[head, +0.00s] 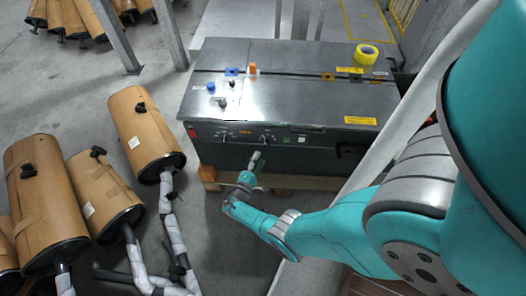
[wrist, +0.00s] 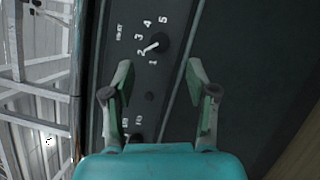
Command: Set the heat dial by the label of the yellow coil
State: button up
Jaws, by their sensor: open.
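The yellow coil (head: 366,55) lies on top of the dark machine (head: 300,100), at its back right. A small white label (head: 380,73) lies in front of it; its text is too small to read. The heat dial (wrist: 157,45) is a black knob in the wrist view, with numbers 1 to 5 around it. Its white pointer is turned toward the 2. My gripper (wrist: 158,77) is open and empty, with its fingers apart on either side just below the dial in the picture. In the head view my gripper (head: 255,159) is in front of the machine's front panel.
Another knob (wrist: 137,138) is partly hidden by my gripper. The front panel has an orange display (head: 240,133). Small blue (head: 211,87) and orange (head: 252,68) pieces stand on the machine top. Brown wrapped mufflers (head: 143,130) stand on the floor at left.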

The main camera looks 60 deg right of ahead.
jog(key=shift+a+f, duration=0.15)
jog(key=shift+a, duration=1)
jog(key=shift+a+f, duration=0.1)
jog(key=shift+a, duration=1)
jog(key=shift+s+f, duration=0.1)
jog(key=shift+s, duration=0.05)
